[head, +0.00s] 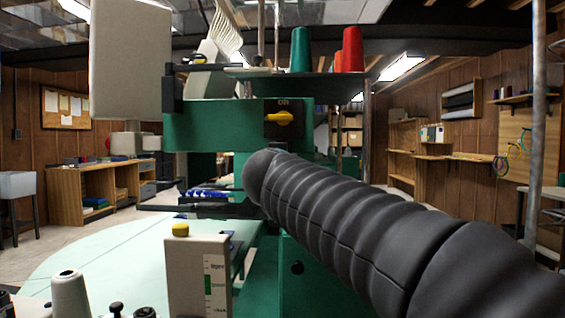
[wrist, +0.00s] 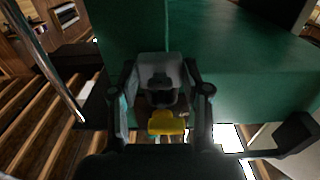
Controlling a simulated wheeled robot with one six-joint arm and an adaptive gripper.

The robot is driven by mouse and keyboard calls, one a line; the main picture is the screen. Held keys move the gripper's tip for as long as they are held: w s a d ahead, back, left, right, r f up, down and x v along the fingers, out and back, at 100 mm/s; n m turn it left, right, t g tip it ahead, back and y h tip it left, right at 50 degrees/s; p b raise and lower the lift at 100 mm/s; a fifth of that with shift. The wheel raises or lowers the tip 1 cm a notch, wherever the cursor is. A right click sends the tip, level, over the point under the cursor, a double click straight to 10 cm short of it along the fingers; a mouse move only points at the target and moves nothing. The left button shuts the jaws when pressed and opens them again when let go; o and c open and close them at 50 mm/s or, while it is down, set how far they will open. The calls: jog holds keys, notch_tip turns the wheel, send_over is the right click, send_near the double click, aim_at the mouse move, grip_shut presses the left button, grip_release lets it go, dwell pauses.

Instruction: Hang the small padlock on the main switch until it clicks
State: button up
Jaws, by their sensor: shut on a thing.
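The gripper is in front of the green panel, close to the switch; the exact gap cannot be told. In the head view, my dark ribbed arm hides the gripper and the padlock.
The green machine (head: 215,130) carries a shelf with green (head: 300,50) and red thread cones (head: 352,50). A pale table (head: 90,265) lies in front at left. A grey box with a yellow button (head: 180,230) stands low in front. A metal post (head: 535,130) is at right.

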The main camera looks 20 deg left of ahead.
jog(key=shift+f, duration=0.25)
dwell(0.7)
jog(key=o, duration=1.2)
jog(key=shift+s, duration=0.1)
jog(key=v, duration=1.2)
jog(key=d+f+n+y, duration=0.3)
jog(key=d+y, duration=0.1)
jog(key=d, duration=0.4)
jog(key=s+d+f+m+g+h, duration=0.2)
jog(key=s+d+f+g, duration=0.2)
jog(key=f, duration=0.7)
jog(key=s+d+f+m+g+h, duration=0.1)
jog(key=s+d+f+g+h, duration=0.2)
jog(key=s+d+f, duration=0.5)
jog(key=s+d+f+m+g+h, duration=0.2)
jog(key=s+d+f+g, duration=0.3)
jog(key=d+f, duration=0.9)
jog(key=shift+s+f+m+h, duration=0.15)
jog(key=shift+s+f+h, duration=0.15)
jog(key=shift+f, duration=0.35)
jog(key=shift+s+f+m+h, duration=0.2)
jog(key=shift+s+f, duration=0.2)
jog(key=shift+f, duration=0.2)
